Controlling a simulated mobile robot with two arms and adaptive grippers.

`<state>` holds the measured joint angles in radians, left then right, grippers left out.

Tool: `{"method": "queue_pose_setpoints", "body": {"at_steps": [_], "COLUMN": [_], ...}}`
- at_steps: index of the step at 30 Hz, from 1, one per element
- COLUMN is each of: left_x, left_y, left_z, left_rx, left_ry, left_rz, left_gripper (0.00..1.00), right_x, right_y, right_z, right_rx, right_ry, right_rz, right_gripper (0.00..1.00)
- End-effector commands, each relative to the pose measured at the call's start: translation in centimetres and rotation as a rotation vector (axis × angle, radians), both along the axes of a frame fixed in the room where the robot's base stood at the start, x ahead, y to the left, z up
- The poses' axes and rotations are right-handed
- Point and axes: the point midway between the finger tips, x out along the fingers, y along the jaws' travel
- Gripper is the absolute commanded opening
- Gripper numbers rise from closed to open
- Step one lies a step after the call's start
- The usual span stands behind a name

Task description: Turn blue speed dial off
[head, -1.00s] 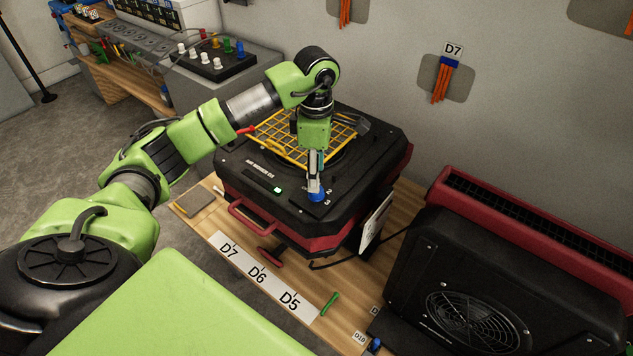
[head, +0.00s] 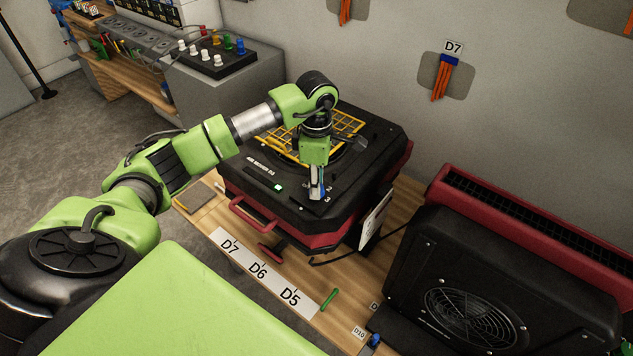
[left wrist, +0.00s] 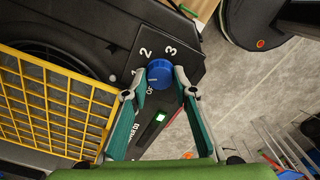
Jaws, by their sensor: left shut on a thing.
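The blue speed dial (left wrist: 159,73) sits on the black top panel of the air mover, among printed marks 2, 3 and a partly covered OFF. I cannot make out which mark it points to. My left gripper (left wrist: 159,88) is shut on the dial, with one finger on each side of it. In the head view the left gripper (head: 317,190) points down at the panel's front right corner and hides most of the dial. A small green light (head: 278,187) is lit on the panel. My right gripper is in neither view.
A yellow grid (head: 345,126) lies on the air mover's top (head: 245,160), close to my left finger. A second black and red blower (head: 500,270) stands at the right. A green marker-like piece (head: 329,299) lies on the wooden bench (head: 350,325).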

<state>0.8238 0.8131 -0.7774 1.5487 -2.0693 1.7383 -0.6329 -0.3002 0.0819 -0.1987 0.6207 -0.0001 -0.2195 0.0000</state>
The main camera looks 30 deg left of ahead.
Motion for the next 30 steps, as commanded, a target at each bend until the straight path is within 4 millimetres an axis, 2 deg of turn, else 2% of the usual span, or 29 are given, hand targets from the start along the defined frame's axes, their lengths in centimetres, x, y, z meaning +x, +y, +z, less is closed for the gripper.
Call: {"method": "queue_pose_setpoints", "body": {"at_steps": [11,30], "left_x": [0.0,0.1], "left_y": [0.0,0.0], "left_z": [-0.1,0.0], "left_rx": [-0.001,-0.002], "left_ry": [0.000,-0.001], "left_rz": [0.112,0.682], "left_gripper": [0.04,0.04], "right_x": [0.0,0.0], "right_y": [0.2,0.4], "right_z": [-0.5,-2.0], "right_rx": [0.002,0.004], "right_ry": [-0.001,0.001], "right_rz": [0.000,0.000], "right_gripper": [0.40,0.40]}}
